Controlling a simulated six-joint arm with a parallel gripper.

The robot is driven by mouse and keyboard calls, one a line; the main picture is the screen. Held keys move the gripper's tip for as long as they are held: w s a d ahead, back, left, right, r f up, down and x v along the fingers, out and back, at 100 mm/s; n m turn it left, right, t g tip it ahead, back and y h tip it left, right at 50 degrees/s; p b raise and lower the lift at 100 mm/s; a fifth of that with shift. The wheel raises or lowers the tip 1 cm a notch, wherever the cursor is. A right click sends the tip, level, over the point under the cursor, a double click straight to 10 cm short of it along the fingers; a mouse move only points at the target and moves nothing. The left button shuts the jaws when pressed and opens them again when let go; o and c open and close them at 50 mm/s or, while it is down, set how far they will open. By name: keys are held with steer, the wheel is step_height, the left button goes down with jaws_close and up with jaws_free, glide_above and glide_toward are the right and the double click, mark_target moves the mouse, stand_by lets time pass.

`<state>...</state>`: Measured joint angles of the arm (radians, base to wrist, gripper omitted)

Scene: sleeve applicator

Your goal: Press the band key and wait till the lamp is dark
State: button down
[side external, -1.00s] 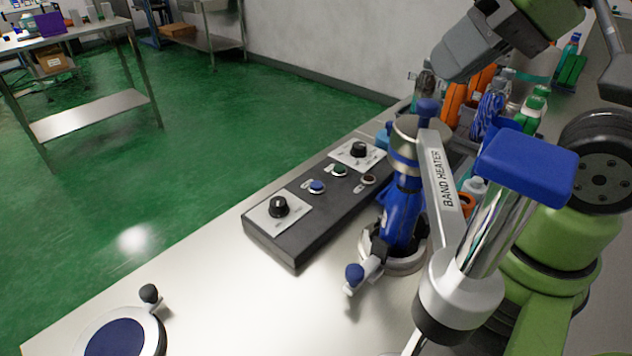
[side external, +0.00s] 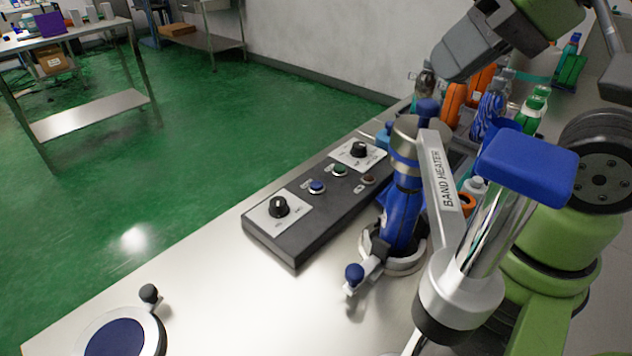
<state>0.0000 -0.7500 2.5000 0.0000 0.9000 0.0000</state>
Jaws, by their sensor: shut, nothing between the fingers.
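The dark control box (side external: 290,235) lies on the bench. It has a blue key (side external: 317,187), a green key (side external: 340,170) and a small round reddish-brown lamp (side external: 369,179) with no visible glow. The key labels are too small to read, so I cannot tell which is the band key. The arm marked BAND HEATER (side external: 440,172) reaches over a blue bottle (side external: 401,215) standing upright in a round holder (side external: 408,262). My gripper (side external: 447,68) is at the top right, above and behind the box, shut and empty, apart from the keys.
Two black knobs (side external: 279,207) (side external: 358,150) sit on white plates of the box. A blue-knobbed lever (side external: 354,273) sticks out at the holder. Several bottles (side external: 490,115) crowd the back right. A blue round plate (side external: 118,338) is at front left. The bench between is clear.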

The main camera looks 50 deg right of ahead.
steer(key=shift+w+a+f+m, duration=0.1)
steer(key=shift+w+a+m, duration=0.2)
steer(key=shift+w+m, duration=0.25)
steer(key=w+a+f+m+g+y, duration=0.1)
steer(key=w+a+m+g+y, duration=0.1)
steer(key=w+m, duration=0.35)
steer(key=m+t+y, duration=0.1)
steer(key=m+t, duration=0.1)
steer(key=m, duration=2.5)
glide_above(318, 182)
step_height(318, 182, down, 15)
steer(key=shift+r, duration=0.1)
steer(key=shift+f, duration=4.4)
